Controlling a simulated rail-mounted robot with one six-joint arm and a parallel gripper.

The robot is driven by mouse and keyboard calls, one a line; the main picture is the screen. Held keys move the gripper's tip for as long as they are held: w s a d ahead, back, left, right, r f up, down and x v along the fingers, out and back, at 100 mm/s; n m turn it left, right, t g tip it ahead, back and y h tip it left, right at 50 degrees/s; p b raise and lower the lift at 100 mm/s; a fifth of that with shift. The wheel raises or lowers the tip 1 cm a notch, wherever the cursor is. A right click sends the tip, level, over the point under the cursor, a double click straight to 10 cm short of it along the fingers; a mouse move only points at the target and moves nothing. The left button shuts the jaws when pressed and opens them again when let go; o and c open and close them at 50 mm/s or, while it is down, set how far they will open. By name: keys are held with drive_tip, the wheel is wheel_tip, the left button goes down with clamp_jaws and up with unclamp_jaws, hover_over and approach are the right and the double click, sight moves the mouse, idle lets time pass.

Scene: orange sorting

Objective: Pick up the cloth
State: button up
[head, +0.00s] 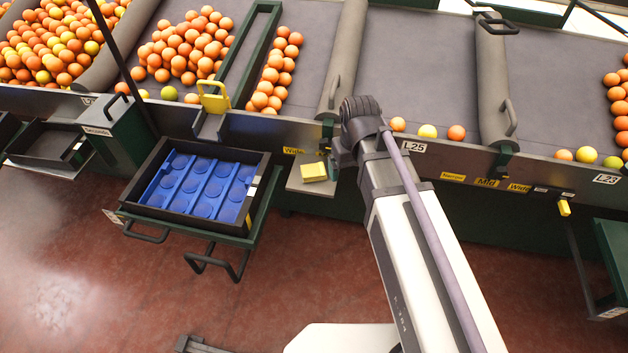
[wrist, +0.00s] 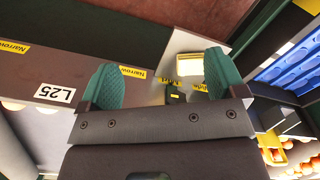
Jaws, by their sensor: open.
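The cloth (head: 314,168) is a small folded yellow piece lying on a small grey shelf (head: 296,186) at the front of the sorting line. In the wrist view the cloth (wrist: 190,65) looks pale with a yellow edge and lies beyond my fingers, nearer the right one. My gripper (wrist: 161,75) is open and empty, its two green fingers spread wide apart. In the head view my arm mostly hides the gripper, which is just right of the cloth. The fingers do not visibly touch the cloth.
A black tray with a blue insert (head: 205,188) sits on a green stand left of the shelf. A yellow handle (head: 214,97) stands above it. Several oranges (head: 185,45) lie on the sloped lanes behind. A labelled front panel (head: 455,165) runs right of my arm. The red floor is open.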

sight(308, 171)
drive_tip(key=w+a+f+n+b, duration=0.2)
drive_tip(key=w+a+f+n, duration=0.2)
drive_tip(key=w+a+n, duration=1.05)
drive_tip(key=s+d+f+b, duration=0.1)
drive_tip(key=f+b, duration=0.2)
drive_tip(key=s+d+f+n+b, duration=0.1)
drive_tip(key=f+b, duration=0.3)
drive_tip(key=d+f+n+b, duration=0.1)
drive_tip(key=f+b, duration=0.2)
drive_tip(key=f, duration=0.1)
drive_tip(key=shift+s+d+f+b, duration=0.1)
drive_tip(key=shift+s+d+b, duration=0.05)
drive_tip(key=shift+s+b, duration=0.25)
drive_tip(key=shift+r, duration=0.2)
drive_tip(key=c, duration=1.1)
drive_tip(key=shift+s+r+p, duration=0.2)
drive_tip(key=shift+r+p, duration=0.35)
drive_tip(key=shift+p, duration=0.2)
wheel_tip(308, 171, up, 7)
drive_tip(key=p, duration=0.6)
drive_tip(key=shift+f+p, duration=0.15)
drive_tip(key=shift+p, duration=0.2)
drive_tip(key=s+a, duration=0.1)
drive_tip(key=s, duration=0.5)
drive_tip(key=s+a, duration=0.1)
drive_tip(key=s, duration=0.6)
drive_tip(key=s+a, duration=0.2)
drive_tip(key=s, duration=0.4)
drive_tip(key=shift+s+f+b, duration=0.15)
drive_tip(key=shift+f+b, duration=0.25)
